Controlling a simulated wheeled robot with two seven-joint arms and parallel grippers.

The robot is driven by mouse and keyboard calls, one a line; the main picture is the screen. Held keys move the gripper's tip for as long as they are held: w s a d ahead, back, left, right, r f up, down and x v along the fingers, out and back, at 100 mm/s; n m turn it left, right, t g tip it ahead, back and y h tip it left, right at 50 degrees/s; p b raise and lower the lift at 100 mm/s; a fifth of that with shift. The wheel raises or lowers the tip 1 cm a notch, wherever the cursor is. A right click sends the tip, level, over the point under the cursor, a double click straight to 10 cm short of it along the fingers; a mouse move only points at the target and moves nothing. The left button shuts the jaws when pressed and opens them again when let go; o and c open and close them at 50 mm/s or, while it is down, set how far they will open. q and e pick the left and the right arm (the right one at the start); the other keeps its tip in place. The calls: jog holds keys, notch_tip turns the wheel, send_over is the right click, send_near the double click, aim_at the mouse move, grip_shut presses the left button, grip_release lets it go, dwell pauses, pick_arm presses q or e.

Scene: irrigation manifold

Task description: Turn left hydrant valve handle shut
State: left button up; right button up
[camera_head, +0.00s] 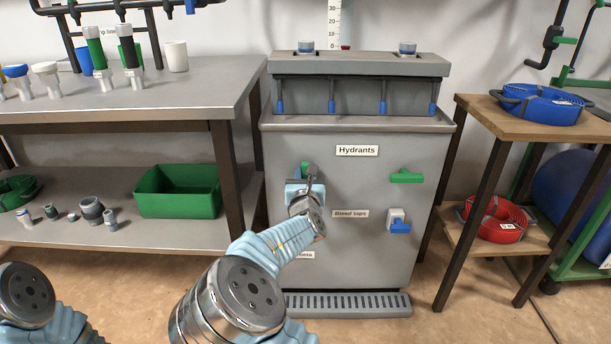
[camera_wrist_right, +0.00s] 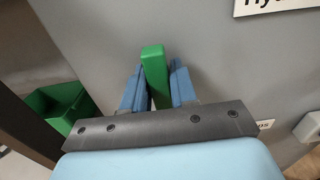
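The left hydrant valve handle (camera_head: 305,169) is green and sits on the left of the grey cabinet front, mostly hidden behind my right gripper (camera_head: 303,190) in the head view. In the right wrist view the green handle (camera_wrist_right: 155,76) stands between the two blue fingers of my right gripper (camera_wrist_right: 157,88). The fingers lie close along both its sides and look shut on it. The right hydrant handle (camera_head: 407,176) is green and lies horizontal. My left gripper is out of view; only part of my left arm shows at the lower left.
A bleed tap with a blue lever (camera_head: 400,227) sits below the right handle. A bench (camera_head: 190,88) with a green bin (camera_head: 178,205) on its shelf stands left. A wooden stand (camera_head: 500,130) with hoses stands right. A drain grate (camera_head: 345,303) lies at the cabinet's foot.

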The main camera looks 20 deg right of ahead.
grip_shut()
jog(key=shift+m, duration=0.3)
jog(key=m+b, duration=0.1)
jog(key=m, duration=0.3)
jog(key=shift+d+f, duration=0.15)
jog(key=m, duration=0.2)
jog(key=m+b, duration=0.1)
jog(key=m, duration=0.1)
jog(key=shift+s+d+f+m+b, duration=0.1)
jog(key=shift+d+m+b, duration=0.1)
jog(key=shift+m+b, duration=0.15)
jog(key=m+b, duration=0.1)
jog(key=m, duration=0.3)
jog(key=shift+f+m, duration=0.15)
jog(key=shift+m, duration=0.2)
jog(key=shift+d+f+m+b, duration=0.15)
jog(key=shift+m+b, duration=0.4)
jog(key=shift+m, duration=1.65)
